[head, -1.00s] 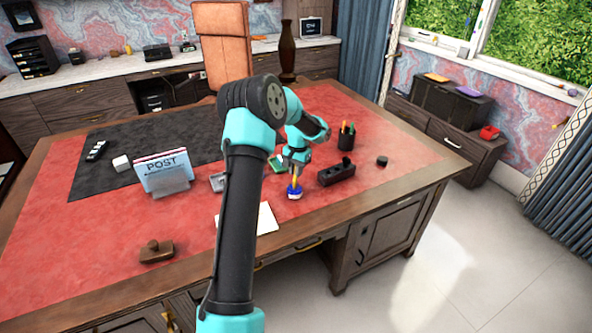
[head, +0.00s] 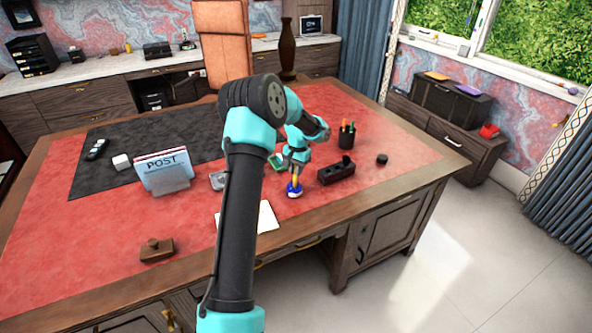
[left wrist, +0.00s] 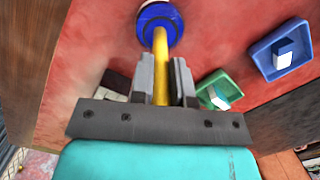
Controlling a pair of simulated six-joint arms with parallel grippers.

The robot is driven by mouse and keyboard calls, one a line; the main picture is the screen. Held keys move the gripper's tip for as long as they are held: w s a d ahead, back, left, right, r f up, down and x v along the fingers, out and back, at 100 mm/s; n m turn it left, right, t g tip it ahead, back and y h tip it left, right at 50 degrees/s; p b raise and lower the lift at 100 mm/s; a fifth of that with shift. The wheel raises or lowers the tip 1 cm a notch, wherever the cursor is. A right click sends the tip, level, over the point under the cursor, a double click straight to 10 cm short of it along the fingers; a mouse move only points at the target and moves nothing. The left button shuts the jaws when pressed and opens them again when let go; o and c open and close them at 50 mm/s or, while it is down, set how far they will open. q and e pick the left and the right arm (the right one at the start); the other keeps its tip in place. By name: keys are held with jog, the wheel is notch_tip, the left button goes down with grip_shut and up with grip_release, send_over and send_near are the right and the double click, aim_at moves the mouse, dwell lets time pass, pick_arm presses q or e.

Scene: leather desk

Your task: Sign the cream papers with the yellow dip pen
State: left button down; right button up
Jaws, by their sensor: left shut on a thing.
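My left gripper (head: 296,168) is shut on the yellow dip pen (left wrist: 160,55), which stands nearly upright between its fingers. The gripper also shows in the left wrist view (left wrist: 161,78). The pen's lower end meets the top of a blue and white inkwell (head: 295,190), seen also in the left wrist view (left wrist: 147,27); how deep the tip sits cannot be told. The cream papers (head: 265,217) lie near the desk's front edge, left of the inkwell, partly hidden behind my left arm. My right gripper is not in view.
A dark wooden holder (head: 337,174) and a pen cup (head: 346,138) stand right of the inkwell. A green tray (left wrist: 214,88) and a blue tray (left wrist: 267,65) lie nearby. A letter rack (head: 170,183) and a wooden blotter (head: 157,252) are to the left.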

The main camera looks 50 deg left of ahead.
pick_arm(q)
jog(key=shift+r, duration=3.5)
